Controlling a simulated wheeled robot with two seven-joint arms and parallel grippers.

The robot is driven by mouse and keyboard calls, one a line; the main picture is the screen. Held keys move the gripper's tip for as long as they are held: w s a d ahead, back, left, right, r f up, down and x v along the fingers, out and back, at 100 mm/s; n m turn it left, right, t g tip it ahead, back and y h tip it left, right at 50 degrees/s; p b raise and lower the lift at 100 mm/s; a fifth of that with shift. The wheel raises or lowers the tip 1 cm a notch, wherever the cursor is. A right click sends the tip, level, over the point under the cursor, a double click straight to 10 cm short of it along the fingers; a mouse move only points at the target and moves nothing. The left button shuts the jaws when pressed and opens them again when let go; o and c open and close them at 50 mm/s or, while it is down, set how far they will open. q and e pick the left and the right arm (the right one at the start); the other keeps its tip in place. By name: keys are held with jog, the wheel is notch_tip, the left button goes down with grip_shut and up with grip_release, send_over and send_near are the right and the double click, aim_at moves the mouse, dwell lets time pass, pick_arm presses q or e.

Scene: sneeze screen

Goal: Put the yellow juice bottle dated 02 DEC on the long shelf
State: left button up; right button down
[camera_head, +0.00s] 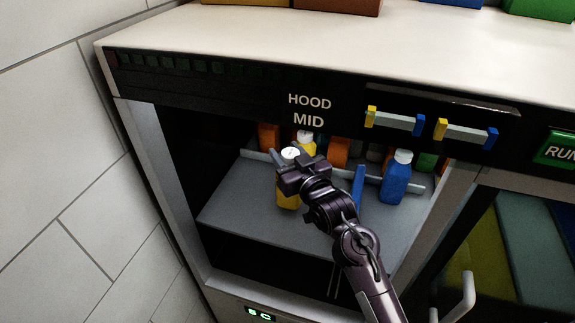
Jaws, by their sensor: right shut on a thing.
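A yellow bottle with a white cap (288,194) is in the open cabinet, over the grey shelf (240,205). My right gripper (283,168) is shut on this yellow bottle and hides part of it. I cannot read any date on it, and I cannot tell whether its base touches the shelf. A second yellow bottle (307,141) with a pale cap stands farther back. My left gripper is not in view.
A blue bottle (396,180) stands at the right on the shelf, and a blue divider (358,187) is left of it. Orange things (268,137) stand behind a grey rail. The cabinet's left wall (165,170) and the hood (230,98) bound the opening. The front left shelf is clear.

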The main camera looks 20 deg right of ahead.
notch_tip(320, 180, down, 2)
jog(key=shift+f, duration=0.25)
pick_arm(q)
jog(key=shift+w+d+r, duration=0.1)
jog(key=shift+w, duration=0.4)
pick_arm(e)
jog(key=shift+f, duration=0.4)
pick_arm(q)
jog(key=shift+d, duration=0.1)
pick_arm(e)
jog(key=c, duration=0.8)
grip_release()
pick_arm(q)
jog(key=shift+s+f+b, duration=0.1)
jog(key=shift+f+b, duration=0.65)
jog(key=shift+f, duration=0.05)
pick_arm(e)
jog(key=shift+s+d, duration=0.4)
jog(key=shift+s, duration=1.6)
jog(key=shift+s+d, duration=0.35)
jog(key=shift+s, duration=1.6)
jog(key=shift+s+d, duration=0.4)
jog(key=shift+s, duration=1.6)
